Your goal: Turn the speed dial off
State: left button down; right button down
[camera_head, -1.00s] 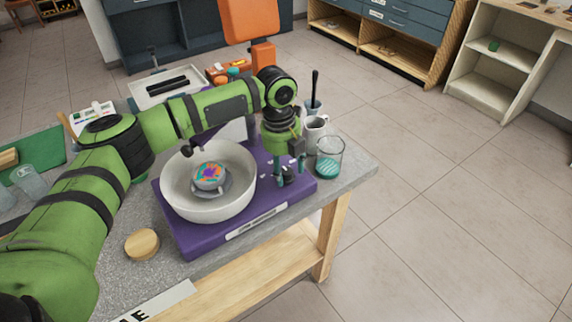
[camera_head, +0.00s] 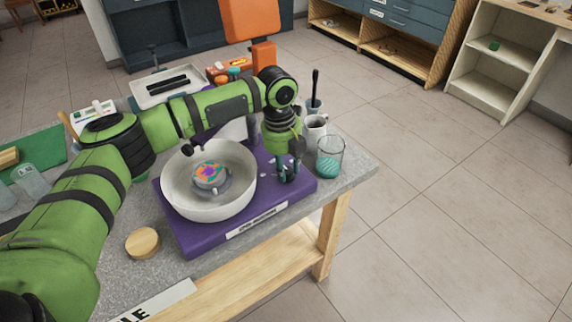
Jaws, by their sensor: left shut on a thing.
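A purple machine (camera_head: 200,239) stands on the grey table and carries a white round bowl (camera_head: 240,195) with a colourful-topped piece (camera_head: 211,175) inside. The speed dial is on the right part of the purple top, mostly hidden by my left gripper (camera_head: 288,175). My left gripper points down there, and its fingers are shut on the dial. My right gripper is not in view.
A glass with teal contents (camera_head: 330,158) stands close to the right of my left gripper. A mug (camera_head: 315,127) and a cup with a dark-handled tool (camera_head: 314,104) stand behind it. A round wooden lid (camera_head: 142,243) lies at front left. A white tray (camera_head: 168,92) is at the back.

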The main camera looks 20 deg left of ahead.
pick_arm(q)
jog(key=shift+s+d+f, duration=0.1)
jog(key=shift+s, duration=0.05)
jog(key=shift+n+p, duration=0.3)
jog(key=shift+p, duration=0.3)
jog(key=n+p, duration=0.2)
jog(key=p, duration=0.1)
jog(key=n+p, duration=0.3)
jog(key=p, duration=0.1)
jog(key=shift+s+d+r, duration=0.1)
jog(key=shift+r, duration=0.1)
jog(key=shift+d+f+n+p, duration=0.1)
jog(key=shift+f+n+p, duration=0.1)
jog(key=shift+n+p, duration=1.3)
jog(key=c, duration=0.9)
grip_release()
jog(key=shift+t, duration=0.3)
